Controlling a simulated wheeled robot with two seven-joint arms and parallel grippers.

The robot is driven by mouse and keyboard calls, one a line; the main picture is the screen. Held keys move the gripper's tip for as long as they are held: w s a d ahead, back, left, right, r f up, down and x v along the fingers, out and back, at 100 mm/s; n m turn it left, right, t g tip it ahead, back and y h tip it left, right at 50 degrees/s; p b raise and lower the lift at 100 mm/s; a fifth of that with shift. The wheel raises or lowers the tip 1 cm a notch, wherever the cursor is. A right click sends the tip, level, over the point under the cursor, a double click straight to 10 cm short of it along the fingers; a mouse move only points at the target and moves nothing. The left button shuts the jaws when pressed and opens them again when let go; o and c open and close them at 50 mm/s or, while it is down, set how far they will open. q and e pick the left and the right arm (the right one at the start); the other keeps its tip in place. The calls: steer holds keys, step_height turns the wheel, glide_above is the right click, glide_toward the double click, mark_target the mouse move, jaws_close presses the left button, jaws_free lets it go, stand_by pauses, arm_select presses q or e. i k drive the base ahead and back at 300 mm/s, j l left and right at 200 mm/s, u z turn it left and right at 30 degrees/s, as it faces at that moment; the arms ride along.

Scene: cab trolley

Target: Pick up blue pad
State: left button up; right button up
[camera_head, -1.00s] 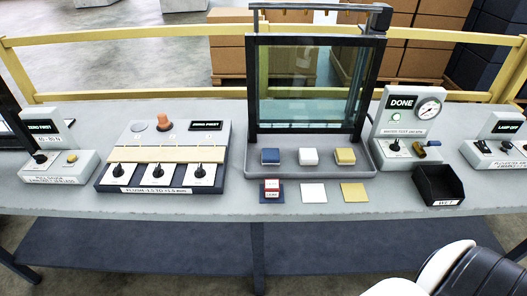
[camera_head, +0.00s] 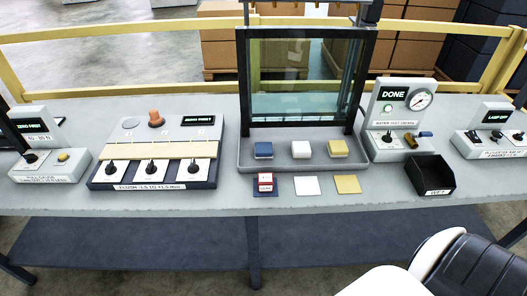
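The blue pad (camera_head: 263,150) is a small block with a pale lower part. It sits at the left of a row on the grey tray (camera_head: 312,163) in front of the glass frame, beside a white pad (camera_head: 300,149) and a yellow pad (camera_head: 338,148). Nothing touches it from above. My white and black right arm (camera_head: 470,262) shows at the bottom right, well away from the pads. Neither gripper's fingertips are in view.
Blue, white (camera_head: 307,186) and yellow (camera_head: 347,184) flat squares lie before the tray. A red and white block (camera_head: 265,182) stands on the blue one. The upright glass frame (camera_head: 305,80) stands behind the pads. A black bin (camera_head: 430,175) is to the right.

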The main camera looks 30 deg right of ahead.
mark_target(264, 150)
steer(key=i+j+z, duration=0.25)
steer(key=i+j, duration=0.7)
